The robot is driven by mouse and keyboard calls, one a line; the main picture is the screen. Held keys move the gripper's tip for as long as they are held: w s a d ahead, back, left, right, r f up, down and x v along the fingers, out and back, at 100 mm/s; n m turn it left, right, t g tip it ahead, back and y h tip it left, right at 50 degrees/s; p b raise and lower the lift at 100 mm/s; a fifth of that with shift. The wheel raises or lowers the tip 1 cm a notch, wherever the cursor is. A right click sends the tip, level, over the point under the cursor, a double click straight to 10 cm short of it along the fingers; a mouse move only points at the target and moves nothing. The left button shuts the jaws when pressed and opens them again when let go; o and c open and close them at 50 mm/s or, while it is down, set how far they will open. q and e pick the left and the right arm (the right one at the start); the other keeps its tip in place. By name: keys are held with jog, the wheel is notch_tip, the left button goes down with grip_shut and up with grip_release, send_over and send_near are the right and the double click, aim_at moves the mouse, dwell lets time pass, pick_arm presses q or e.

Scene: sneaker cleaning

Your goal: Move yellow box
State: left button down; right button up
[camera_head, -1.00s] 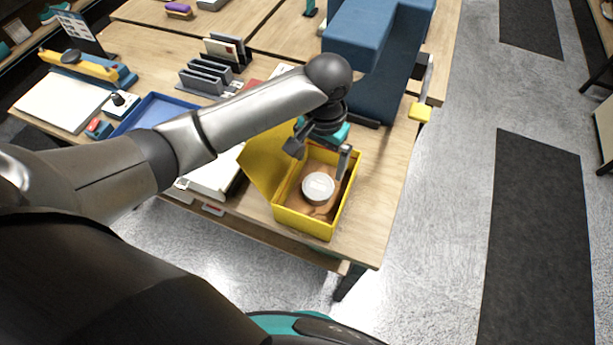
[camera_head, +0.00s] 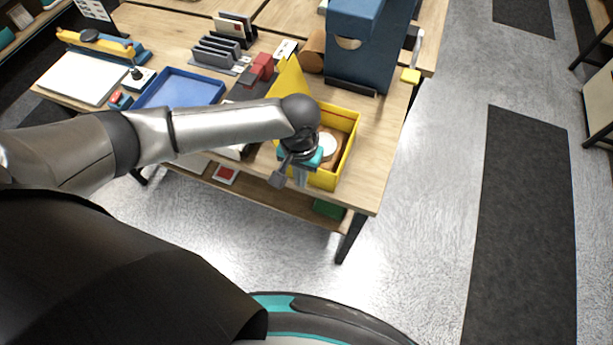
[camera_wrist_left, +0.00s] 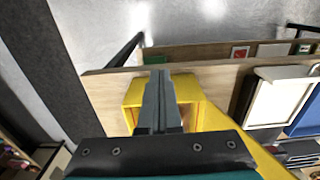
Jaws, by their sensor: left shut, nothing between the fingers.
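The yellow box (camera_head: 349,133) stands open near the front right corner of the table, with its lid raised on the left side. A round white tin (camera_head: 328,146) lies inside on brown lining. My left gripper (camera_head: 290,180) is shut and empty, at the front left of the box and partly in front of it. In the left wrist view the shut fingers (camera_wrist_left: 159,78) overlap the yellow box (camera_wrist_left: 184,82), and I cannot tell whether they touch it. My right gripper is not in view.
A blue tray (camera_head: 180,88) and a grey slotted holder (camera_head: 216,53) are left of the box. A tall blue container (camera_head: 355,45) stands behind it. Bare tabletop (camera_head: 384,140) lies right of the box, up to the table edge.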

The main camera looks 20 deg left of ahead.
pick_arm(q)
jog(key=w+f+b, duration=0.1)
jog(key=w+f, duration=0.3)
jog(key=f, duration=0.2)
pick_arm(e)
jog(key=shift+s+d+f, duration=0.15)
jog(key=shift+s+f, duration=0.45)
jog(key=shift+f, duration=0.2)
pick_arm(q)
jog(key=shift+s, duration=0.1)
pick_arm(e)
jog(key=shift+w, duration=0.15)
